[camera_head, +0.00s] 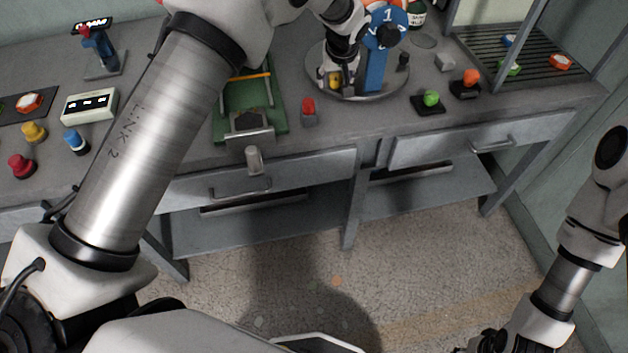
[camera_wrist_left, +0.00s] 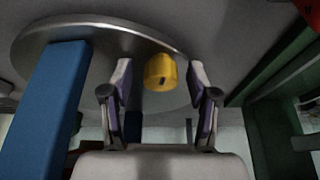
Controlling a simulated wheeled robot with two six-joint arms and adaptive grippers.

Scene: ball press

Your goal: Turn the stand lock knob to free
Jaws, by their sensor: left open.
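The yellow knob (camera_head: 335,80) with a small dark mark sits on the round grey base plate (camera_head: 393,93) of the blue stand (camera_head: 376,70). I take it to be the stand lock knob. My left gripper (camera_head: 337,74) is over it. In the left wrist view the yellow knob (camera_wrist_left: 160,72) shows between the two parted fingertips of my left gripper (camera_wrist_left: 158,76), with gaps on both sides. The blue post (camera_wrist_left: 45,105) is at left there. My right arm hangs at lower right; its gripper (camera_head: 487,343) is dark and partly cut off by the bottom edge.
A green tray-like fixture (camera_head: 230,125) and a red switch (camera_head: 308,108) are left and in front of the stand. A black knob (camera_head: 388,36) is on the blue stand's upper part. Green (camera_head: 431,99) and orange (camera_head: 470,78) buttons are at right.

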